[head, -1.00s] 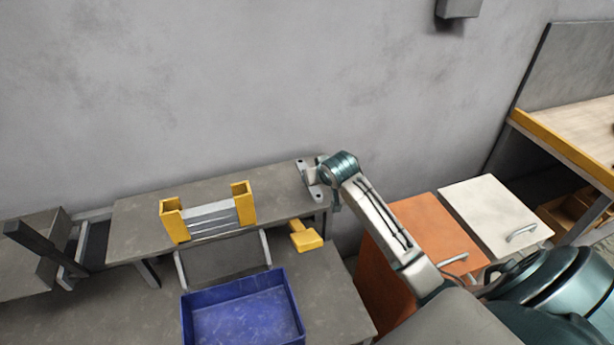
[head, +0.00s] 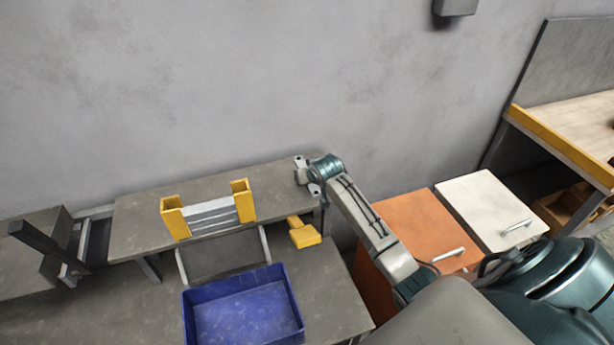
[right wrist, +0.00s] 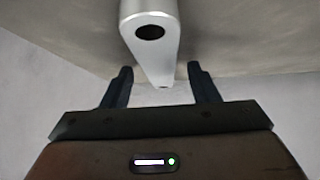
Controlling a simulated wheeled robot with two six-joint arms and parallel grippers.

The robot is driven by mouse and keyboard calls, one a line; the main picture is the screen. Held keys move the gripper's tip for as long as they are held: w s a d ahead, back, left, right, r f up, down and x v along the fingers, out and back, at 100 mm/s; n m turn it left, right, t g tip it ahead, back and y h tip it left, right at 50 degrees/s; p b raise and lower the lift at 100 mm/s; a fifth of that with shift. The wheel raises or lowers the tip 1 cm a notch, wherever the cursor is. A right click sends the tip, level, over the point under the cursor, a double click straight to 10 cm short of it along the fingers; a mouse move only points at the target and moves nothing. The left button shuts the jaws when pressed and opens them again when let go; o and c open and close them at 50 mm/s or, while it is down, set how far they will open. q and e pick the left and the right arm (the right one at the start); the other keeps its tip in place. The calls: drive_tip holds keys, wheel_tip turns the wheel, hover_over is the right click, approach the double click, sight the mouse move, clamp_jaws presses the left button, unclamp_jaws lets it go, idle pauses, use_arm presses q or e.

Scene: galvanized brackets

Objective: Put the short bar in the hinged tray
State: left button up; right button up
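The short bar (head: 314,189) is light grey metal with holes and lies at the right end of the raised shelf, partly hidden by my right wrist. In the right wrist view the bar (right wrist: 150,60) comes down from the top, its narrow lower end between the fingers. My right gripper (right wrist: 160,72) is open, with a visible gap on each side of the bar. My left gripper is not in view. A blue open tray (head: 243,312) stands on the lower bench, empty. I cannot see a hinge on it.
A holder with yellow ends (head: 175,218) and grey slats stands on the shelf (head: 135,225). A yellow block with a handle (head: 305,236) is right of it. A dark post (head: 35,240) stands at far left. Orange (head: 420,225) and white (head: 485,200) cabinets stand right.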

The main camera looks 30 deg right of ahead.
drive_tip(key=c, duration=1.1)
clamp_jaws()
drive_tip(key=shift+r, duration=0.15)
